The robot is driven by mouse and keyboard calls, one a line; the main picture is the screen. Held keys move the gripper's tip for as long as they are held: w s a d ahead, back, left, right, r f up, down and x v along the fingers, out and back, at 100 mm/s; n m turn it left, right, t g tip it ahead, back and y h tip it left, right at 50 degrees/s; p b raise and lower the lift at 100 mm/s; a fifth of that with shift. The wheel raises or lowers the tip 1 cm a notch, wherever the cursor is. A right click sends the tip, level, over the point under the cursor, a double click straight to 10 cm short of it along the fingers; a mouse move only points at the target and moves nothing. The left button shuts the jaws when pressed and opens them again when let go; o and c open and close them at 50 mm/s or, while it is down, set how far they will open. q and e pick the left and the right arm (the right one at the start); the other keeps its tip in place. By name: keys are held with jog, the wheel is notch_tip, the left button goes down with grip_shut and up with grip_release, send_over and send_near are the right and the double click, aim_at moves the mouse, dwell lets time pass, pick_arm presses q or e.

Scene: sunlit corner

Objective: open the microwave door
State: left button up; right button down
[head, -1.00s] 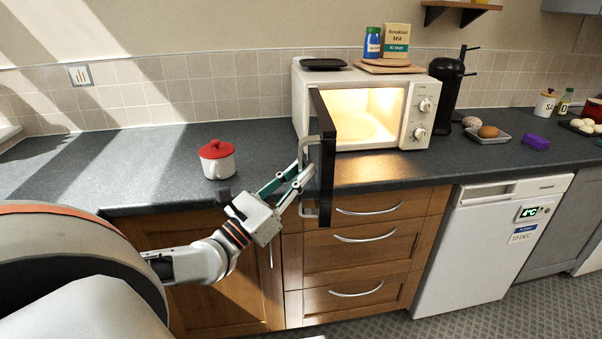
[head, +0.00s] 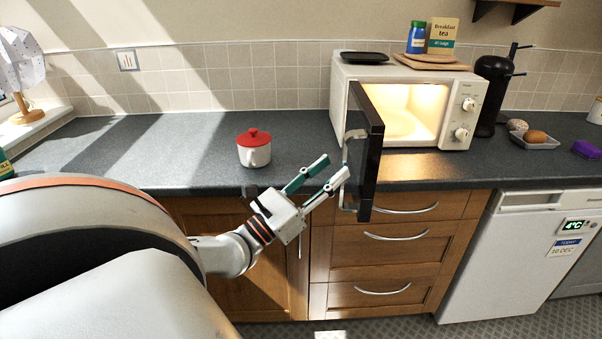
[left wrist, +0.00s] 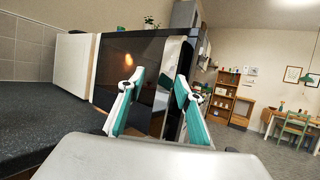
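The white microwave (head: 350,84) stands on the counter with its lit inside showing. Its dark door (head: 369,150) stands wide open, swung out toward me past the counter's front edge. The silver door handle (head: 347,188) is on the door's left face; a pale strip that looks like it shows in the left wrist view (left wrist: 172,82). My left gripper (head: 334,166) is just left of the handle, fingers spread with nothing held. One fingertip is close to the handle; whether it touches I cannot tell. In the left wrist view the fingers (left wrist: 160,88) are apart before the door. My right gripper is out of view.
A white pot with a red lid (head: 254,153) stands on the counter left of the door. A black tray (head: 360,57), boards, a blue jar and a tea box are on top of the microwave. A black coffee machine (head: 491,95) stands right of it. Drawers (head: 396,255) lie below.

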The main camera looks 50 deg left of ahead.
pick_arm(q)
jog(key=d+v, duration=0.1)
jog(key=v, duration=0.8)
jog(key=shift+s+a, duration=0.25)
jog(key=shift+a, duration=0.25)
jog(key=shift+f, duration=0.1)
